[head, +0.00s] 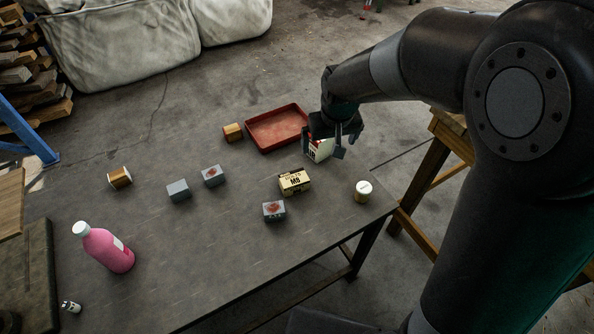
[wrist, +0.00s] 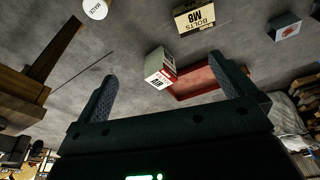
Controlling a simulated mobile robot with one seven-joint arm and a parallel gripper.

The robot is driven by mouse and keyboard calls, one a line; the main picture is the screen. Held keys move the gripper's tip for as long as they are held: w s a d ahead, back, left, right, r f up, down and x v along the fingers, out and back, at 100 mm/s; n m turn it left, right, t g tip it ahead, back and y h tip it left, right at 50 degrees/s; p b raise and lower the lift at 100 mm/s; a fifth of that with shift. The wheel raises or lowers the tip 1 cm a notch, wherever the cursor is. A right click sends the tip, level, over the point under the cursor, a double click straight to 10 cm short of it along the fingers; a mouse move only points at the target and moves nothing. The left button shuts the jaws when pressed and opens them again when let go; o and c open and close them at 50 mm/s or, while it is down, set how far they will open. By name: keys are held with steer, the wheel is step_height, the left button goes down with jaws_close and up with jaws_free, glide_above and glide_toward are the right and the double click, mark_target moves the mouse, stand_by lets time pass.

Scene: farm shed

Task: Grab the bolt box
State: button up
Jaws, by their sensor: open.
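The bolt box is a small cream box with dark "M8" lettering; it sits on the dark table in the head view (head: 294,182). In the wrist view the bolt box (wrist: 195,17) is at the top edge, with "BOLTS M8" upside down. My gripper (head: 341,146) is open, at the far right part of the table, behind and right of the bolt box and apart from it. In the wrist view its fingers (wrist: 163,72) are spread, with a white, green and red box (wrist: 160,68) beyond and between them. Whether they touch that box is unclear.
A red tray (head: 277,128) lies left of my gripper. The white box (head: 318,150) stands beside it, partly hidden. A pale round tin (head: 362,191) is near the right edge. A grey block (head: 274,211) sits in front of the bolt box. A pink bottle (head: 104,248) stands far left.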

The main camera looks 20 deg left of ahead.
steer(key=a+f+n+g, duration=0.1)
steer(key=a+f+n, duration=0.1)
steer(key=a+f, duration=0.75)
glide_above(294, 178)
step_height(294, 178, down, 5)
steer(key=shift+s+d+f, duration=0.1)
steer(key=shift+s, duration=0.05)
steer(key=shift+w+f, duration=0.2)
steer(key=shift+f, duration=2.8)
steer(key=shift+c, duration=0.4)
steer(key=c, duration=1.1)
steer(key=shift+r, duration=0.1)
